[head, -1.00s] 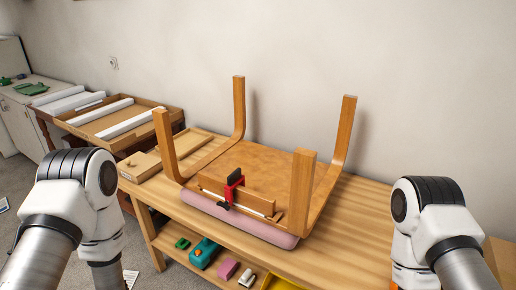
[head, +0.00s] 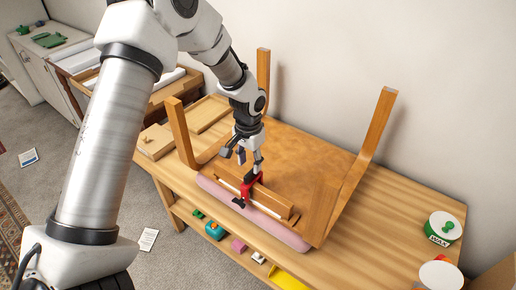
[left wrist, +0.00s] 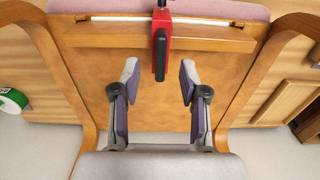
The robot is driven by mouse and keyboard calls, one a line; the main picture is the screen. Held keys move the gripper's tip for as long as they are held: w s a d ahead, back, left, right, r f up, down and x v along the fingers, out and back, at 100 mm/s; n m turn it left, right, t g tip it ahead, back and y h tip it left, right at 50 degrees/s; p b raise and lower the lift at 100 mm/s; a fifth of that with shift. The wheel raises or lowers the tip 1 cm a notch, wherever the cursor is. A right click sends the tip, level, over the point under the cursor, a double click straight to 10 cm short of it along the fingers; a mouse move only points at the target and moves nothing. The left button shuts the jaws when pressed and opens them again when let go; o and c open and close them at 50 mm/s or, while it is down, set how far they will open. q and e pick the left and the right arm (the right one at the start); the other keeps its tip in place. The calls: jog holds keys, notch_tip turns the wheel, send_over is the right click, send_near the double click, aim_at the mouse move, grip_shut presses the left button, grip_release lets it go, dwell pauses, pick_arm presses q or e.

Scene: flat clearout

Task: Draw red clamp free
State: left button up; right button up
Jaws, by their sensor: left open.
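The red clamp (head: 250,188) with black ends sits on the wooden rail (head: 272,205) at the near side of the upturned chair. In the left wrist view the clamp (left wrist: 162,38) crosses the rail at top centre, its black end pointing towards the gripper. My left gripper (head: 248,155) is open, just above and behind the clamp in the head view. In the left wrist view its fingers (left wrist: 158,76) spread on both sides of the clamp's line, with nothing between them. Whether the fingertips reach the clamp's height is unclear. My right gripper is out of view.
The upturned chair's legs (head: 375,125) stand up around the clamp. A wax tin (head: 441,229) stands on the bench (head: 375,230) at right. A flat wooden piece (head: 157,141) lies at left. The bench top right of the chair is mostly clear.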

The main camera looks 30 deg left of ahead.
aim_at(250, 172)
pick_arm(q)
jog(key=f, duration=0.3)
jog(key=f+p, duration=0.1)
jog(key=f, duration=0.1)
jog(key=shift+w+a+f, duration=0.1)
jog(key=shift+w+f, duration=0.15)
jog(key=shift+f, duration=0.05)
jog(key=shift+s+r, duration=0.15)
jog(key=shift+s, duration=0.05)
jog(key=shift+c, duration=0.4)
grip_shut()
